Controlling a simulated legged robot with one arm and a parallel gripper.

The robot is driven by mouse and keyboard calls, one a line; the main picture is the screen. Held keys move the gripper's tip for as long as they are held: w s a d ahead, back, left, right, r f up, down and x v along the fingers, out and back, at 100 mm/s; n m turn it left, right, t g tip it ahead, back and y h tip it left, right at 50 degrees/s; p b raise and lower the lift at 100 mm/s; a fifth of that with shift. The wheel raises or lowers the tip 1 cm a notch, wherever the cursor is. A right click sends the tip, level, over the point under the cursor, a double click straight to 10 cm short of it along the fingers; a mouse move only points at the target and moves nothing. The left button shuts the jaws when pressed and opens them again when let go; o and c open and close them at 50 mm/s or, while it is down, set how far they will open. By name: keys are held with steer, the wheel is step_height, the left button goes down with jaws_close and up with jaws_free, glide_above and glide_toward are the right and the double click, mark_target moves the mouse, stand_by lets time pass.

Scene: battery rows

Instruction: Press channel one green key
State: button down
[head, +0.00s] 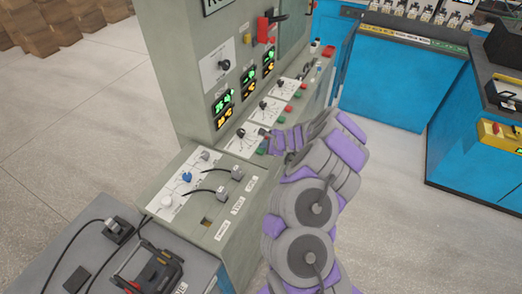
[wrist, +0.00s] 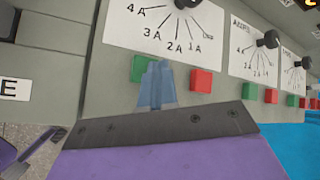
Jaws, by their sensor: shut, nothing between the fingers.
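In the wrist view, a square green key (wrist: 142,68) sits on the grey console below a white dial panel (wrist: 160,22) marked 4A to 1A. A red key (wrist: 201,80) is to its right. My gripper (wrist: 158,68) is shut and empty, its bluish fingertips overlapping the green key's right part. I cannot tell whether they touch it. In the head view my gripper (head: 273,141) is at the nearest panel of the row (head: 239,141), partly hiding its keys. No channel number is readable there.
Further panels with dials and green and red keys continue along the console, such as one with a green key (wrist: 249,91) and a red key (wrist: 271,96). Lit displays (head: 223,103) are on the upright face. A lower box with cables (head: 190,190) stands in front.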

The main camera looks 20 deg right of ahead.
mark_target(262, 151)
steer(key=shift+a+f, duration=0.1)
steer(key=shift+a, duration=0.1)
steer(key=shift+d, duration=0.25)
steer(key=shift+a+r+p, duration=0.4)
steer(key=shift+a+r, duration=0.2)
steer(key=shift+r, duration=0.2)
steer(key=shift+r+p, duration=2)
steer(key=shift+r, duration=0.6)
steer(key=shift+a, duration=0.1)
